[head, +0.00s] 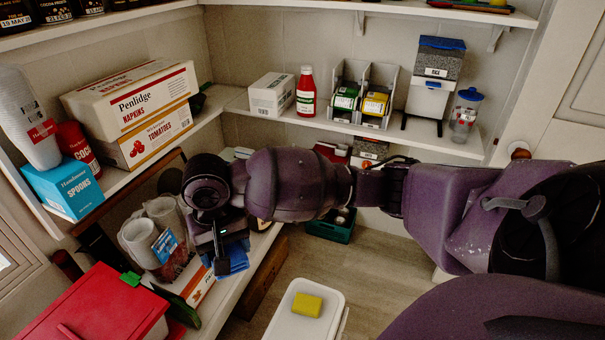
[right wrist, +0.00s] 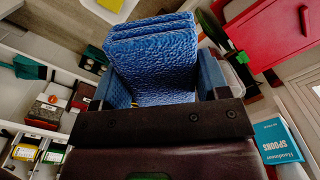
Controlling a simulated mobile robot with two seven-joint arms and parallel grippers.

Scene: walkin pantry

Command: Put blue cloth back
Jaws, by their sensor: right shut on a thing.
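The blue cloth (right wrist: 152,62) is a folded, textured stack that fills the middle of the right wrist view. In the head view it shows only in part (head: 237,259), low beside the gripper, above or at the lower left shelf; I cannot tell whether it touches the shelf. My right gripper (head: 222,258) points down there and is shut on the cloth. My arm and wrist hide part of the cloth and the shelf behind. My left gripper is not in view.
On the lower left shelf (head: 226,294) stand white cups (head: 139,243), a low carton and a red bin (head: 95,308). Napkins (head: 130,98) and a blue spoons box (head: 63,188) sit on the shelf above. A white container with a yellow sponge (head: 307,305) stands in front.

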